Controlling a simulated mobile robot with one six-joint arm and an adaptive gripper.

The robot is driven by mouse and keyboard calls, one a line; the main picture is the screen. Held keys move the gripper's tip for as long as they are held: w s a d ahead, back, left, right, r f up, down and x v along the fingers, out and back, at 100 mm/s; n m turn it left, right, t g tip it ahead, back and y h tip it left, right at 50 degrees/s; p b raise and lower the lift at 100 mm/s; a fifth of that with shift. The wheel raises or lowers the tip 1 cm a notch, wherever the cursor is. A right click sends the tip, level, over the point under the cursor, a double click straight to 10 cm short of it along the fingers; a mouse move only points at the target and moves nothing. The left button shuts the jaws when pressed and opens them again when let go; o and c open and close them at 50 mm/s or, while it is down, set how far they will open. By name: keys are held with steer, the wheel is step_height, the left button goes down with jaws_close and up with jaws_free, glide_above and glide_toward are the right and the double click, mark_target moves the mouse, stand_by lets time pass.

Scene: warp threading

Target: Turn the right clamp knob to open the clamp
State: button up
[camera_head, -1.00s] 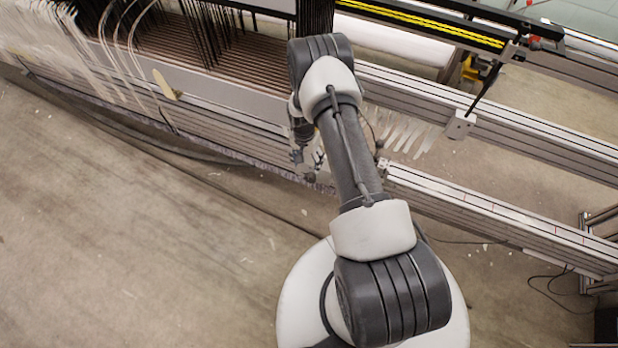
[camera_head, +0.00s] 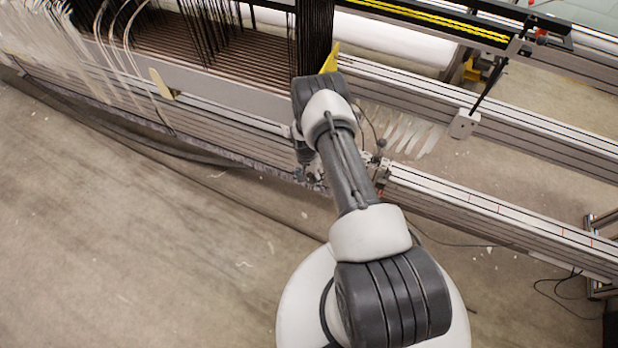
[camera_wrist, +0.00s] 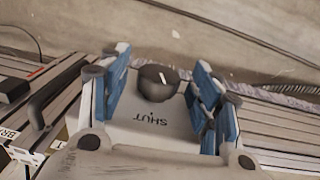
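In the wrist view, a dark round knob (camera_wrist: 157,82) sits on a pale plate (camera_wrist: 150,125) marked "SHUT", which reads upside down. My gripper (camera_wrist: 161,66) has its two blue-padded fingers apart, one on each side of the knob. A gap shows at the left finger; the right finger is closer, and I cannot tell if it touches. In the head view, my gripper (camera_head: 312,178) is small and partly hidden by my arm, at the front rail of the machine. The knob cannot be made out there.
A long metal rail (camera_head: 480,205) runs right from the gripper, and another rail (camera_head: 540,130) lies behind it. Dark hanging threads (camera_head: 313,35) and a yellow part (camera_head: 330,58) stand behind my arm. White strips (camera_head: 405,130) lie between the rails. The floor (camera_head: 130,240) in front is open.

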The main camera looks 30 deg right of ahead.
steer(key=c, duration=1)
steer(key=shift+a+f+g+h, duration=0.1)
steer(key=shift+a+g+h, duration=0.15)
steer(key=shift+g, duration=0.25)
steer(key=shift+w+f+g+h, duration=0.1)
steer(key=shift+w+g+h, duration=0.05)
steer(key=shift+g+h, duration=0.45)
steer(key=shift+w+f+g+h, duration=0.1)
steer(key=shift+w+g+h, duration=0.05)
steer(key=shift+g+h, duration=0.4)
steer(key=shift+r+g, duration=0.1)
steer(key=shift+g, duration=0.15)
steer(key=o, duration=1.1)
steer(key=shift+r, duration=0.1)
steer(key=shift+c, duration=0.2)
